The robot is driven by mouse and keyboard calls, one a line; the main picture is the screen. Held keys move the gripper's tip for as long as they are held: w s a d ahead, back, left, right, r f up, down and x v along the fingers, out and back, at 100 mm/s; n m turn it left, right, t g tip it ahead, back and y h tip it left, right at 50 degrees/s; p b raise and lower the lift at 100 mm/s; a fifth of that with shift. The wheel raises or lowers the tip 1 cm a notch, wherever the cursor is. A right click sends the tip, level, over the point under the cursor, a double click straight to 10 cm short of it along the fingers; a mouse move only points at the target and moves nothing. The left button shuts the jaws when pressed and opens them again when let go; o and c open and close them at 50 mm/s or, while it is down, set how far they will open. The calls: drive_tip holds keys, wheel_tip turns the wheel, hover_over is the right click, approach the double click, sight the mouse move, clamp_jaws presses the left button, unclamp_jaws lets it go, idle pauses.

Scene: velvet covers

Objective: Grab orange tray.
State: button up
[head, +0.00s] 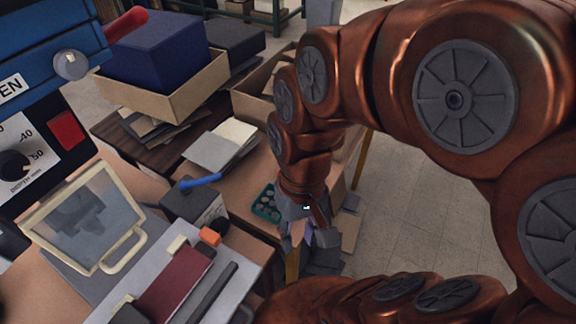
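I cannot make out a clear orange tray. My gripper (312,258) points down beside the table edge, below the copper-coloured wrist. Its dark grey finger parts show on both sides, with a small pale and purplish patch between them. I cannot tell whether that patch is something held or something behind. The fingertips are not clear. A small orange block (210,236) sits on the grey machine at lower left, apart from my gripper.
A teal tray (264,203) with round items lies on the table just left of my gripper. A cardboard box (165,97) holds a dark blue block. A stack of papers (221,145) and a blue-handled thing (200,181) are nearby. Open tiled floor (425,215) lies right.

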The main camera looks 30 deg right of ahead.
drive_tip(key=w+f+m+t+y+b, duration=0.2)
drive_tip(key=w+f+m+y+b, duration=0.3)
drive_tip(key=w, duration=0.5)
drive_tip(key=w+f+m+t+y+b, duration=0.2)
drive_tip(key=w+f+m+b, duration=0.45)
drive_tip(key=w, duration=0.25)
drive_tip(key=w+d+f+m+t+b, duration=0.2)
drive_tip(key=w+d+f+m+t, duration=0.1)
drive_tip(key=d, duration=0.5)
drive_tip(key=w+d+f+m+t+b, duration=0.3)
drive_tip(key=d+f+m, duration=0.2)
drive_tip(key=d+m, duration=0.3)
drive_tip(key=w+d+f+m+t+h+b, duration=0.1)
drive_tip(key=w+d+f+m+t+b, duration=0.2)
drive_tip(key=d, duration=0.7)
drive_tip(key=shift+w+d+f+m, duration=0.1)
drive_tip(key=shift+w+f+m, duration=0.2)
drive_tip(key=shift+m, duration=0.4)
drive_tip(key=shift+w+d+f+m, duration=0.1)
drive_tip(key=shift+w+f+m, duration=0.15)
drive_tip(key=shift+m, duration=0.4)
drive_tip(key=shift+w, duration=0.15)
drive_tip(key=shift+d+b+x, duration=0.1)
drive_tip(key=shift+b+x, duration=0.3)
drive_tip(key=shift+x, duration=1.45)
drive_tip(key=shift+d+b+x, duration=0.15)
drive_tip(key=shift+b+x, duration=0.2)
drive_tip(key=shift+x, duration=1.5)
drive_tip(key=shift+w, duration=0.15)
clamp_jaws()
